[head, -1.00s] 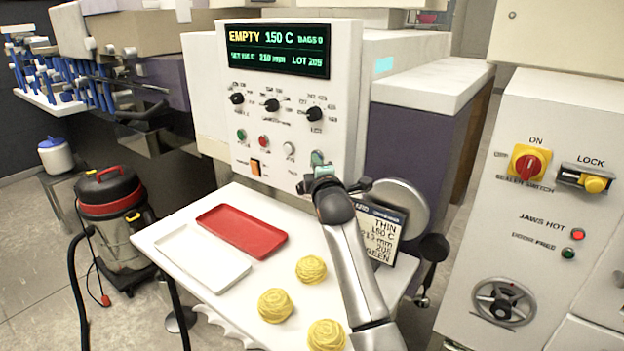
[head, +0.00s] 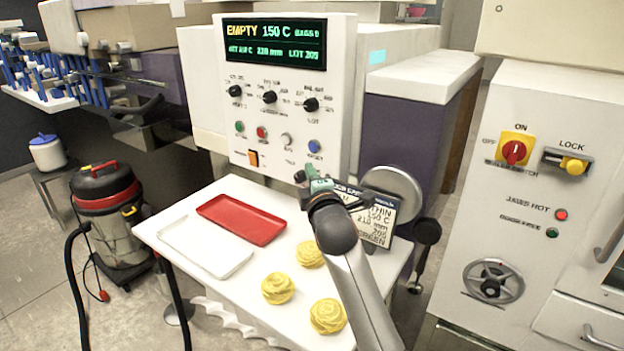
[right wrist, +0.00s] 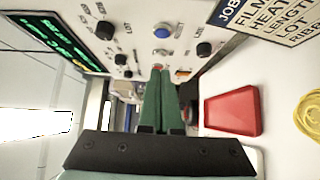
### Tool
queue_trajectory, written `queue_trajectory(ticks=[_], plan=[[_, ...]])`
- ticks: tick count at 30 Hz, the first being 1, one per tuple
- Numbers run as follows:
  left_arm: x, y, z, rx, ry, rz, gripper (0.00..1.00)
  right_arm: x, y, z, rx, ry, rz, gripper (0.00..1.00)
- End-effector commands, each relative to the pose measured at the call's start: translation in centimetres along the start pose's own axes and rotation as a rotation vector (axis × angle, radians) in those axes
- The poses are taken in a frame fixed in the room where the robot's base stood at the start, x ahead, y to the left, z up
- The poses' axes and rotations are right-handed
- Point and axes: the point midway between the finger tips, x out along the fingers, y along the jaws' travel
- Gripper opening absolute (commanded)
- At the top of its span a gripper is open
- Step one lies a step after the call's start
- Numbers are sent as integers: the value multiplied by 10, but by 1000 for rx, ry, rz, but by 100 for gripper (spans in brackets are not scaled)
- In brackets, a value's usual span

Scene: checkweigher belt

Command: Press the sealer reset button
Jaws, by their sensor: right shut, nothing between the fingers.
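The blue reset button (head: 314,146) sits at the lower right of the white control panel (head: 210,110), above a label that seems to read RESET. It also shows in the right wrist view (right wrist: 161,32), uncovered. My right gripper (head: 314,180) is shut and empty, with green fingers. In the head view it is just below the blue button and apart from it. In the right wrist view its fingertips (right wrist: 160,72) point at the panel, short of the blue button in the picture. My left gripper is not in view.
Green (head: 239,127), red (head: 262,132) and grey (head: 286,139) buttons and an orange switch (head: 253,158) share the panel. Below are a red tray (head: 241,219), a white tray (head: 205,246), yellow bundles (head: 278,288) and a job card (head: 376,222) beside my arm.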

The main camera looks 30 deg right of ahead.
Motion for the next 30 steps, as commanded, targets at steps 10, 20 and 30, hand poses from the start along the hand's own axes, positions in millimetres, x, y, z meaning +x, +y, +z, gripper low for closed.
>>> queue_trajectory(ticks=[10,20,30], plan=[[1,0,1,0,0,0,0,-19,0,0,1,1,-1,0],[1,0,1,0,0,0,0,-19,0,0,1,1,-1,0],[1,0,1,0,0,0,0,-19,0,0,1,0,0,0]])
